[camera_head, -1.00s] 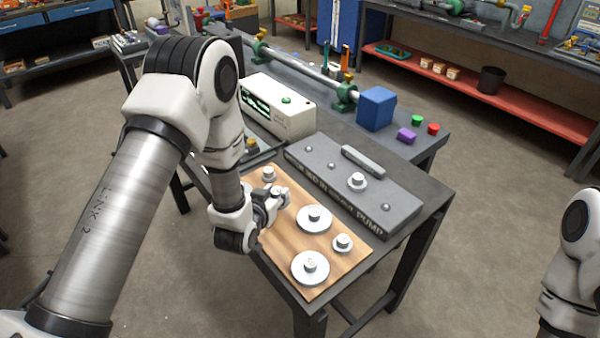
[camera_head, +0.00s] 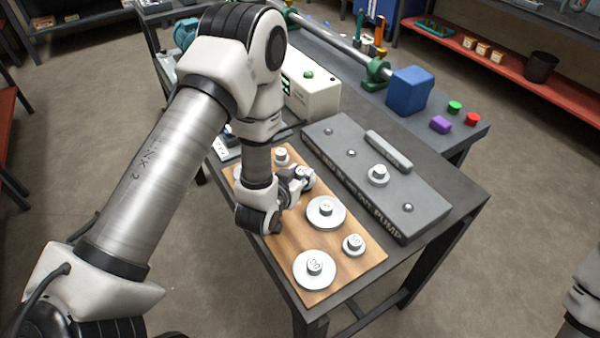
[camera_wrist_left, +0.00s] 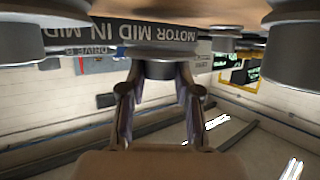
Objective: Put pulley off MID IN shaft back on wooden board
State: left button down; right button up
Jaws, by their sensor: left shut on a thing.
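The wooden board (camera_head: 290,262) lies on the near part of the dark table with several silver pulleys on it, among them a large one (camera_head: 326,211) and a small one (camera_head: 353,245). My left gripper (camera_head: 301,178) is low over the board's middle, shut on a pulley (camera_head: 304,171). In the left wrist view the held pulley (camera_wrist_left: 160,69) is between the fingertips, close to the board; I cannot tell whether they touch. The grey motor panel (camera_head: 330,137) beside the board has several shafts and one pulley (camera_head: 378,174) on it. My right gripper is out of view.
A white box (camera_head: 312,93) and a blue block (camera_head: 410,89) stand behind the panel. Small purple (camera_head: 440,124), green (camera_head: 454,107) and red (camera_head: 472,119) pieces lie at the table's far right. Pulleys on the board stand close around my left gripper.

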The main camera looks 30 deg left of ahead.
pick_arm(q)
jog(key=shift+s+f, duration=0.15)
jog(key=shift+f, duration=0.2)
